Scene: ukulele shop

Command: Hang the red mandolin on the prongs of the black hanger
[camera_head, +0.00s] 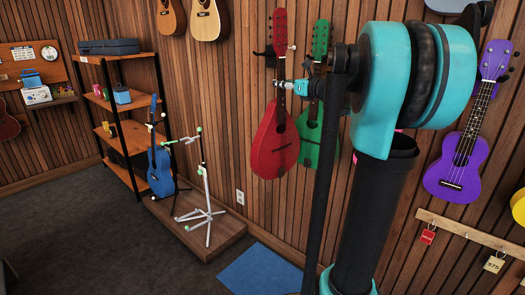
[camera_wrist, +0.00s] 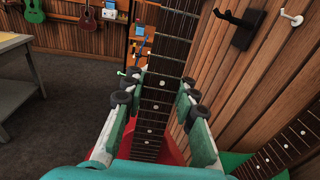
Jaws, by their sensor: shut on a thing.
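The red mandolin (camera_head: 270,150) is upright in front of the wood-slat wall, its headstock up. In the wrist view the fingers (camera_wrist: 156,92) close on both sides of the dark fretboard (camera_wrist: 153,122), with red body below. The black hanger (camera_wrist: 241,28) is on the wall to the right of the neck in the wrist view, its prongs apart from the mandolin. In the head view a dark part of the hanger (camera_head: 264,54) shows beside the neck; the rest is hidden.
A green mandolin (camera_head: 320,40) hangs close on the right, partly behind my arm. A white hanger (camera_wrist: 290,16) is beyond the black one. A purple ukulele (camera_head: 458,165) hangs farther right. Stands and a blue ukulele (camera_head: 160,165) are on a low platform (camera_head: 222,236) at left.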

